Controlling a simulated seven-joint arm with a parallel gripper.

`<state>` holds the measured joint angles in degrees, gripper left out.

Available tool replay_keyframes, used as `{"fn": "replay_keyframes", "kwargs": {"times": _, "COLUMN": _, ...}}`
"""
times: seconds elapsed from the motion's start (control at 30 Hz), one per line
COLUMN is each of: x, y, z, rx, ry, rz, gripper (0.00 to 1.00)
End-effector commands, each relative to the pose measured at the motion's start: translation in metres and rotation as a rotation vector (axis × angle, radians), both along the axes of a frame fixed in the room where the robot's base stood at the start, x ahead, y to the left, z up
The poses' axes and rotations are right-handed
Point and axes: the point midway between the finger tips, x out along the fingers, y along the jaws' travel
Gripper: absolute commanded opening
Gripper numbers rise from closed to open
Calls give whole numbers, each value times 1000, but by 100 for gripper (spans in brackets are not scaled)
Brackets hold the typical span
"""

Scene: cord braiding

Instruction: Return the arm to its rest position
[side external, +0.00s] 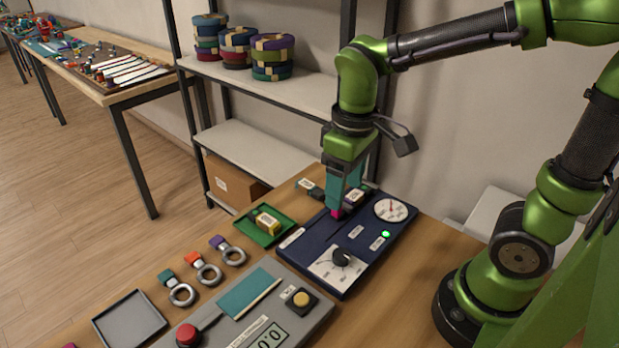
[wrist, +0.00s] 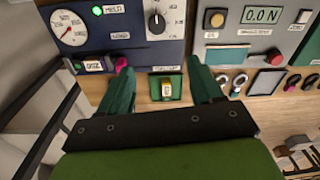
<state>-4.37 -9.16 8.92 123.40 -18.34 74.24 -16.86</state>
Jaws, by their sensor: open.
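My gripper (side external: 346,198) points down over the back part of the dark blue panel (side external: 377,240) in the side view. Its teal fingers stand apart, with nothing seen between them in the wrist view (wrist: 158,72). A magenta piece (side external: 337,213) shows by the fingertips in the side view. In the wrist view the magenta piece (wrist: 121,64) is at the panel's edge, near the left fingertip and outside the gap. I cannot tell whether they touch. The panel carries a dial gauge (side external: 390,209), a black knob (side external: 341,257) and a lit green lamp (side external: 386,234).
A grey panel (side external: 262,322) with a red button (side external: 188,335), several ringed tags (side external: 209,273) and an empty grey tray (side external: 130,322) lie nearer. A shelf (side external: 258,151) with cord spools (side external: 271,57) stands behind.

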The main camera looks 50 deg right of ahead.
Motion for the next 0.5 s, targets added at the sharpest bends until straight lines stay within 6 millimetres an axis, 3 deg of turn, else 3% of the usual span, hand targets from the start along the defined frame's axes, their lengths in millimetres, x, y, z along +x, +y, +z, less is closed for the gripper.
{"fn": "replay_keyframes", "kwargs": {"times": 0.3, "x": -21, "y": -25, "z": 29, "rx": 220, "ry": -361, "rz": -375, "gripper": 65}}
{"fn": "replay_keyframes", "kwargs": {"times": 0.5, "x": -35, "y": -37, "z": 45, "rx": 311, "ry": -499, "rz": -476, "gripper": 65}}
